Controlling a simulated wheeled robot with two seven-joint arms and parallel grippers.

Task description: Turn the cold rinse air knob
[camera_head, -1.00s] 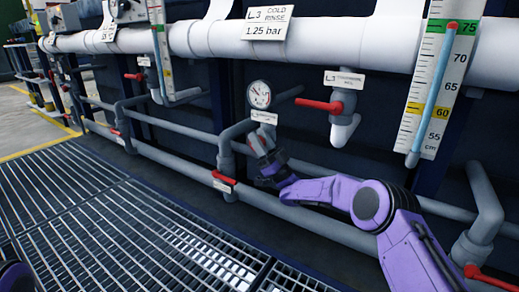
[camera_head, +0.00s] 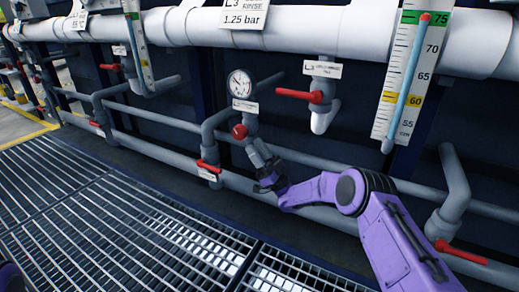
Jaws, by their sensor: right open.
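A small round red knob (camera_head: 239,131) sits on the pipe fitting just under a white label (camera_head: 245,106) and a round dial gauge (camera_head: 240,83). A sign (camera_head: 243,18) above on the white pipe reads L3 cold rinse, 1.25 bar. My right gripper (camera_head: 257,151) is open, just below and to the right of the knob, with its fingers pointing up toward it. A small gap seems to show between fingertips and knob. The small label's text is too small to read. My left gripper is out of view.
Red lever handles stand nearby: one on the tap (camera_head: 299,95) to the right, one on the lower pipe (camera_head: 208,167) to the left. A level scale (camera_head: 402,75) hangs at right. Grey pipes (camera_head: 170,119) run along the wall. The floor grating (camera_head: 110,220) is clear.

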